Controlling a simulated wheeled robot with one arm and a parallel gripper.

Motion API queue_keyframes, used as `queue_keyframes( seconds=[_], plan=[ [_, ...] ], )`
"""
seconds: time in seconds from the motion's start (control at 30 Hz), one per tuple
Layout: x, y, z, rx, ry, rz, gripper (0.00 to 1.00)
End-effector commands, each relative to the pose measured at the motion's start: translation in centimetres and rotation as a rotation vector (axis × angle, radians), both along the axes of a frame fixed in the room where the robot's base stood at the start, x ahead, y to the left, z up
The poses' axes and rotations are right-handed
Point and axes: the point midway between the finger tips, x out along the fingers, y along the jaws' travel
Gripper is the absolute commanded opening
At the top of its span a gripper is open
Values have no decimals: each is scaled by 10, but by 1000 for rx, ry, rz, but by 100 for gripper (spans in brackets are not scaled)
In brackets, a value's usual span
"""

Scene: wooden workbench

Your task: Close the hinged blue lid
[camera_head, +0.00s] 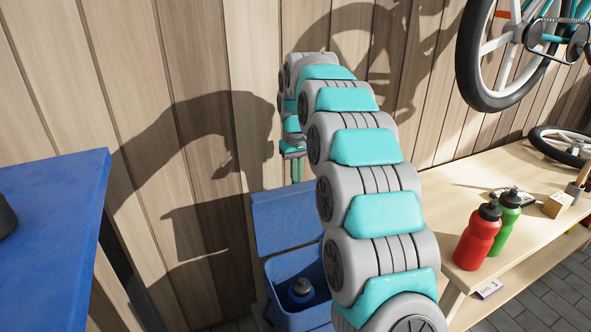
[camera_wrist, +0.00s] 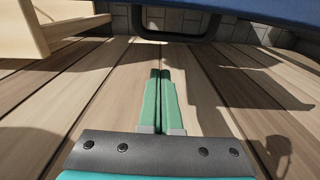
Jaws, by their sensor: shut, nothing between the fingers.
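The blue lid (camera_head: 285,218) stands open, raised at the back of a blue box (camera_head: 312,319) against the plank wall. A blue bottle with a dark cap (camera_head: 301,291) is inside the box. My gripper (camera_head: 298,172) points down just above the lid's upper edge in the head view; I cannot tell whether it touches the lid. In the wrist view its green fingers (camera_wrist: 160,74) are together with nothing between them. My arm hides the right part of the box and lid.
A blue table (camera_head: 55,215) is at the left. At the right, a wooden bench (camera_head: 455,205) holds a red bottle (camera_head: 478,240), a green bottle (camera_head: 507,220) and a small wooden block (camera_head: 558,204). A bicycle wheel (camera_head: 488,90) hangs above. The wrist view also shows a blue surface (camera_wrist: 250,10).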

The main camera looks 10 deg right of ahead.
Motion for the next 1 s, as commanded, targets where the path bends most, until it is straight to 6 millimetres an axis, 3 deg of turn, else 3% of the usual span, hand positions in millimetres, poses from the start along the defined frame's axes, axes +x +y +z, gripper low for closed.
queue_keyframes(
  seconds=[0.2,0.4,1.0],
  plan=[
    [-20,-5,9,1,-1,0,0],
    [-28,-7,11,1,-2,0,0],
    [-30,-8,12,6,-20,0,0]
  ],
)
